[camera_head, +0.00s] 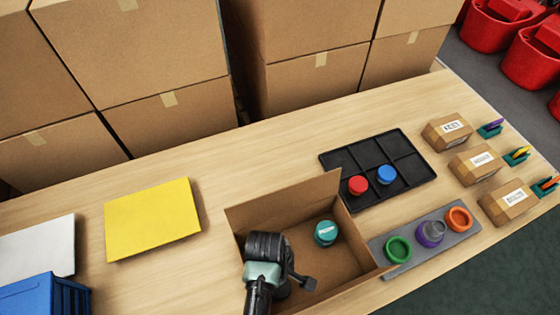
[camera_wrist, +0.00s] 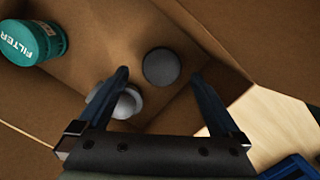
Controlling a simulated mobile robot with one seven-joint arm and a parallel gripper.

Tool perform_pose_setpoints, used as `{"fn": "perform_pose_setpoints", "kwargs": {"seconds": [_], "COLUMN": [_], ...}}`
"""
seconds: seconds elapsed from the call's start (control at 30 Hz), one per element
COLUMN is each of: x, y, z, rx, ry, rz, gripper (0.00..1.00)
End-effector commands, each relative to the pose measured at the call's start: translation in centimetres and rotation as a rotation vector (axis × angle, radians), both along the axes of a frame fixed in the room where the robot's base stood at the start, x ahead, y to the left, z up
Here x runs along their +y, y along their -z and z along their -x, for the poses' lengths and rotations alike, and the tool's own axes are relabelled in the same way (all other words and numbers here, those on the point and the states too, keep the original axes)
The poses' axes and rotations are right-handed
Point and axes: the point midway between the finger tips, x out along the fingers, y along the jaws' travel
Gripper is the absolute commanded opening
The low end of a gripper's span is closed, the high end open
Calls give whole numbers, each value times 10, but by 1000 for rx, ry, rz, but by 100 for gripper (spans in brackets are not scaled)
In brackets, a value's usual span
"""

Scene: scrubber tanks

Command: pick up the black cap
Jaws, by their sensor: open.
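The black cap (camera_wrist: 161,67) shows in the wrist view as a dark grey round disc on the floor of the open cardboard box (camera_head: 347,198). My gripper (camera_wrist: 160,73) is open, and in the wrist view its two fingers appear on either side of the cap, not touching it. In the head view my gripper (camera_head: 297,280) reaches down into the left part of the box and the cap is hidden there. How far the fingertips are above the cap I cannot tell.
A teal filter can (camera_head: 326,232) stands in the box; a pale round part (camera_wrist: 128,104) lies beside the left finger. Right of the box are a grey holder (camera_head: 408,268) with coloured rings and a black tray (camera_head: 407,147). Yellow board (camera_head: 152,218) lies left.

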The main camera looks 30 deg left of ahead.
Motion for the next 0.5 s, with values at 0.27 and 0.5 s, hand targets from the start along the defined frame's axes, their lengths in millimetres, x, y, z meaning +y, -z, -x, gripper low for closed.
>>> {"fn": "perform_pose_setpoints", "kwargs": {"seconds": [0.27, 0.5], "x": [-1, -3], "y": [29, 53], "z": [4, 3], "rx": [2, -2], "ry": [1, 2], "rz": [1, -2], "gripper": [100, 100]}}
